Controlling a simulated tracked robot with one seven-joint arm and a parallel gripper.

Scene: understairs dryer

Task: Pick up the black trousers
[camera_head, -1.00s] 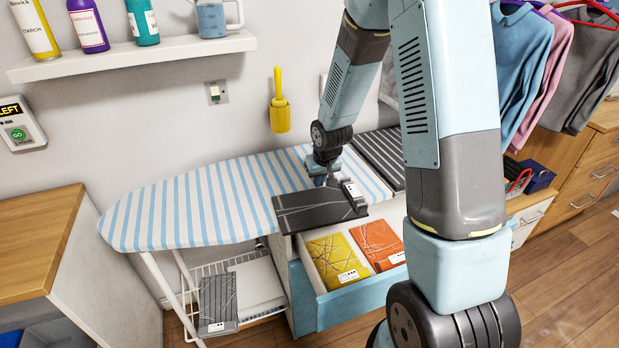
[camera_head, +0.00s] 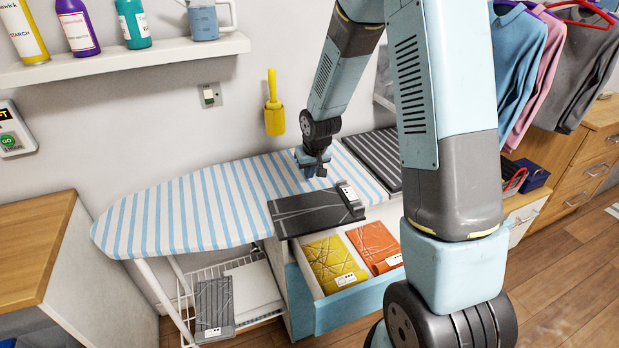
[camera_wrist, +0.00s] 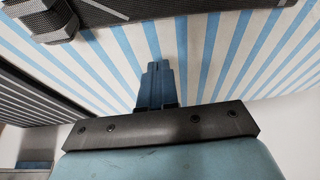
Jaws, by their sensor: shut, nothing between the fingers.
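A flat dark folded garment (camera_head: 305,213), which looks like the black trousers, lies at the board's front edge by the open drawer, with thin pale lines on it. A thick dark piece with a white label sits at its right end. Part of the dark garment also shows at the top left of the wrist view (camera_wrist: 125,10). My gripper (camera_head: 318,172) is over the striped board behind the garment, apart from it.
The striped ironing board (camera_head: 165,215) is mostly clear. The open drawer (camera_head: 355,300) holds a yellow packet (camera_head: 330,262) and an orange packet (camera_head: 374,245). A dark grey folded item (camera_head: 213,305) stands in the wire basket below. A dark ribbed pad (camera_head: 375,155) lies at right.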

